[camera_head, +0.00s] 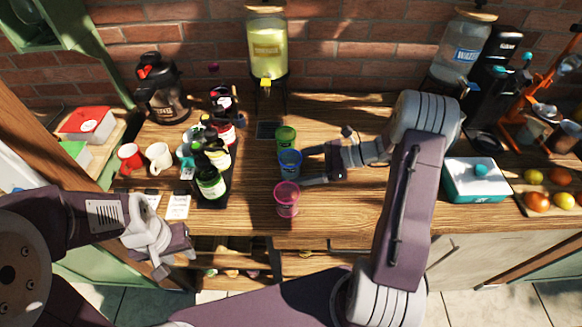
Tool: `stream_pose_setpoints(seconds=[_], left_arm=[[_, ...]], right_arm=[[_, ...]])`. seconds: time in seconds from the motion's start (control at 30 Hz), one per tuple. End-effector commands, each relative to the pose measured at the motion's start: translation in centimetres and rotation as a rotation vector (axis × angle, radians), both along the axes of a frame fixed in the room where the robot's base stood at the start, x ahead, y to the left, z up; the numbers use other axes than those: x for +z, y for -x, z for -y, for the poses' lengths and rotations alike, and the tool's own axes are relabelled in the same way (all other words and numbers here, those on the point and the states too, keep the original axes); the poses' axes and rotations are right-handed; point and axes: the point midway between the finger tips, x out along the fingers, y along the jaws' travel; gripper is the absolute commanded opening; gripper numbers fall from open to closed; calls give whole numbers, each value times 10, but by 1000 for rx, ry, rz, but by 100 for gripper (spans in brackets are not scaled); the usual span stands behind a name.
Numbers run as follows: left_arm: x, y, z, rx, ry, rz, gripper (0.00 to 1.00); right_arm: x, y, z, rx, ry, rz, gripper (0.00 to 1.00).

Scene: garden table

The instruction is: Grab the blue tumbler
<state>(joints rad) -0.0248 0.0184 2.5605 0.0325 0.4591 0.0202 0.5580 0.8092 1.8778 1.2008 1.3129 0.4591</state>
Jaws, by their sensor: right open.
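The blue tumbler (290,163) stands upright on the wooden table, between a green tumbler (285,138) behind it and a pink tumbler (287,200) in front. My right gripper (305,167) is open and reaches in from the right. Its two fingertips are at the right side of the blue tumbler, one toward the back and one toward the front. I cannot tell whether either touches it. My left gripper (178,260) is low at the left, by the table's front edge and away from the tumblers. Its jaw opening is unclear.
A black rack of bottles (212,180) stands left of the tumblers, with red (130,158) and white (159,157) mugs beyond. A yellow drink dispenser (267,45) stands behind. A teal-and-white box (474,180) and fruit (537,201) are at right. The table right of the pink tumbler is clear.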

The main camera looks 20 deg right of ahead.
Motion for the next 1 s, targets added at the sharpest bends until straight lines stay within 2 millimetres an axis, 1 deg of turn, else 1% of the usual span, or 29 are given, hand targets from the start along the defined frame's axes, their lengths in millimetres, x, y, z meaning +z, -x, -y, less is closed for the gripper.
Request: stream_pose_setpoints(seconds=[0.13,0.3,0.4,0.67,0.7,0.77,0.8,0.87,0.9,0.93,1.0], left_arm=[[2,0,0,0,0,0,36],[8,0,0,0,0,0,36],[8,0,0,0,0,0,36],[8,0,0,0,0,0,36],[8,0,0,0,0,0,36],[8,0,0,0,0,0,36],[8,0,0,0,0,0,36],[8,0,0,0,0,0,36],[8,0,0,0,0,0,36],[8,0,0,0,0,0,36],[8,0,0,0,0,0,36]], right_arm=[[-2,-3,-8,1,-1,-1,82],[-9,-16,-36,4,-1,-3,82],[-14,-20,-47,1,-1,-2,82],[-16,-22,-49,-1,0,-1,82],[-16,-22,-49,-1,0,0,70],[-16,-22,-49,-1,0,0,54],[-16,-22,-49,-1,0,0,43],[-16,-22,-49,-1,0,0,26],[-16,-22,-49,-1,0,0,15],[-16,-22,-49,-1,0,0,13],[-16,-22,-49,-1,0,0,13]])
